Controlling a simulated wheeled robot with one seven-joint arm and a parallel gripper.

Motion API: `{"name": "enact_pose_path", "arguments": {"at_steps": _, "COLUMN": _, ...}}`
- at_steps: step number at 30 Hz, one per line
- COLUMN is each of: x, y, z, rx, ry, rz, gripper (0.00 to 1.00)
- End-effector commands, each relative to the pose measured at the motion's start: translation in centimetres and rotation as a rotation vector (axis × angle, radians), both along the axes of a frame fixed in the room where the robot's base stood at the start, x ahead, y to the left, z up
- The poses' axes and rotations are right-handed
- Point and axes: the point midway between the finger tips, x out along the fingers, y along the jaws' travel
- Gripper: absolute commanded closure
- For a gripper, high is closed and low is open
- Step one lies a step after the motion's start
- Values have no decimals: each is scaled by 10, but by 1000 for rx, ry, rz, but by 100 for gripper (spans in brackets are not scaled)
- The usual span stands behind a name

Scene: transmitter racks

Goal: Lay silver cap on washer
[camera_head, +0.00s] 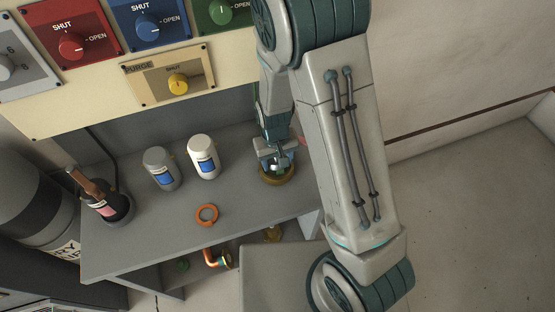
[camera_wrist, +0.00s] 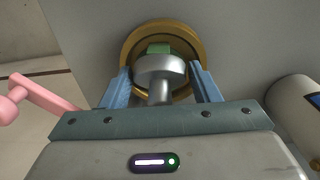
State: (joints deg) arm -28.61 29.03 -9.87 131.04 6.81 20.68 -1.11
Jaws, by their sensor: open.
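The silver cap (camera_wrist: 161,72), with a rounded head and a narrower stem, shows between the two blue fingers of my gripper (camera_wrist: 160,88) in the wrist view. My gripper is open around it, and its fingertips reach the brass round dish (camera_wrist: 128,52). A small green piece (camera_wrist: 158,48) shows just beyond the cap. In the head view my gripper (camera_head: 275,153) is low over the brass dish (camera_head: 278,179) at the right of the grey bench, and the cap is mostly hidden. The orange washer (camera_head: 200,219) lies flat on the bench, left of and nearer than the dish.
A grey bottle (camera_head: 162,168) and a white bottle (camera_head: 203,157) stand left of my gripper. A dark bottle with a brown top (camera_head: 110,203) stands at the bench's left end. A pink object (camera_wrist: 40,93) is at the wrist view's left. The bench around the washer is clear.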

Motion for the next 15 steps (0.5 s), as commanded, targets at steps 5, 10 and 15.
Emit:
{"name": "enact_pose_path", "arguments": {"at_steps": 5, "x": 0, "y": 0, "z": -1, "rx": 0, "ry": -1, "rz": 0, "gripper": 44}}
{"name": "enact_pose_path", "arguments": {"at_steps": 10, "x": 0, "y": 0, "z": -1, "rx": 0, "ry": -1, "rz": 0, "gripper": 75}}
{"name": "enact_pose_path", "arguments": {"at_steps": 15, "x": 0, "y": 0, "z": -1, "rx": 0, "ry": -1, "rz": 1, "gripper": 81}}
